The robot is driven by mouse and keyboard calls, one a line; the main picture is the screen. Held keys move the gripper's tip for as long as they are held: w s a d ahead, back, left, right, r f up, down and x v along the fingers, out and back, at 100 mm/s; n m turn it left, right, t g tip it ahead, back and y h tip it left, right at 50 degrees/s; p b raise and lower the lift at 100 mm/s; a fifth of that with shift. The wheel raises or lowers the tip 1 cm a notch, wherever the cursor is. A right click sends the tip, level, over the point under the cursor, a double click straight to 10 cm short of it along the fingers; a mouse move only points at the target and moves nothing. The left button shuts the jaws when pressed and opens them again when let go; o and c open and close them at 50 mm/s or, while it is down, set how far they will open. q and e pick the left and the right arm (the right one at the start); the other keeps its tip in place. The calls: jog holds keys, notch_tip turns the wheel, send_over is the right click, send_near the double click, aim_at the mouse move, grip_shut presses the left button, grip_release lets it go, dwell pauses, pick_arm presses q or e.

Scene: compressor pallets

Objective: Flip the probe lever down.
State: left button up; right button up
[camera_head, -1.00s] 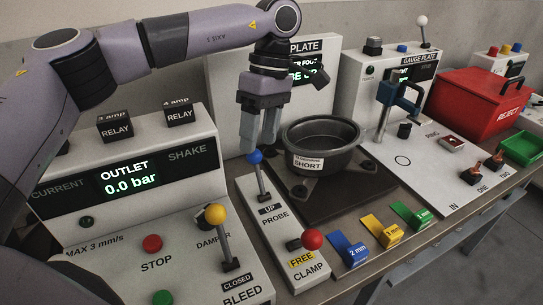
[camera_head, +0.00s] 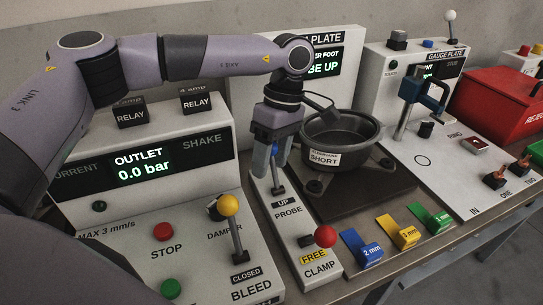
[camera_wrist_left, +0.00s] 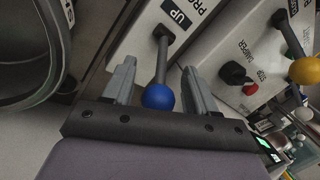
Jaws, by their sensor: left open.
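The probe lever (camera_head: 278,182) stands upright on a narrow white panel, beside a label reading UP. Its blue ball knob (camera_wrist_left: 159,96) shows clearly in the left wrist view, and its dark stem runs from the ball to the panel. My left gripper (camera_head: 271,158) points down over the lever. Its fingers are open, one on each side of the blue ball, with gaps visible in the left wrist view (camera_wrist_left: 159,85). In the head view the fingers partly hide the ball. My right gripper is not in view.
The red clamp lever (camera_head: 325,236) and yellow bleed lever (camera_head: 229,205) stand close by. A dark round pot (camera_head: 342,142) sits just right of my gripper. The outlet box (camera_head: 145,165) is at left. Coloured gauge blocks (camera_head: 402,235) line the front edge.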

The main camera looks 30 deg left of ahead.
aim_at(277, 183)
pick_arm(q)
grip_shut()
jog(key=shift+d, duration=0.1)
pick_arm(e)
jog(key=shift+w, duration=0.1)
pick_arm(q)
jog(key=shift+s+d+r+t+y, duration=0.25)
jog(key=shift+s+d+t+y, duration=0.2)
jog(key=shift+t+y, duration=0.4)
jog(key=shift+s+d+r+n+t+y+b, duration=0.15)
jog(key=shift+s+d+t+y+b, duration=0.15)
jog(key=shift+t+y+b, duration=0.2)
jog(key=shift+s+d+f+n+t+y+b, duration=0.15)
jog(key=shift+d+t+y+b, duration=0.2)
jog(key=shift+y+b, duration=0.2)
jog(key=shift+s+d+r+t+y+b, duration=0.2)
jog(key=shift+t+y+b, duration=0.1)
jog(key=shift+y+b, duration=0.1)
jog(key=shift+s+d+y, duration=0.15)
jog(key=shift+y, duration=0.15)
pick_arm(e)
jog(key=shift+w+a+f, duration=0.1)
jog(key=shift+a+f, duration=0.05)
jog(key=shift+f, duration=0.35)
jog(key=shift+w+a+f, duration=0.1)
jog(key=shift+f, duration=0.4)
pick_arm(q)
jog(key=shift+t, duration=0.3)
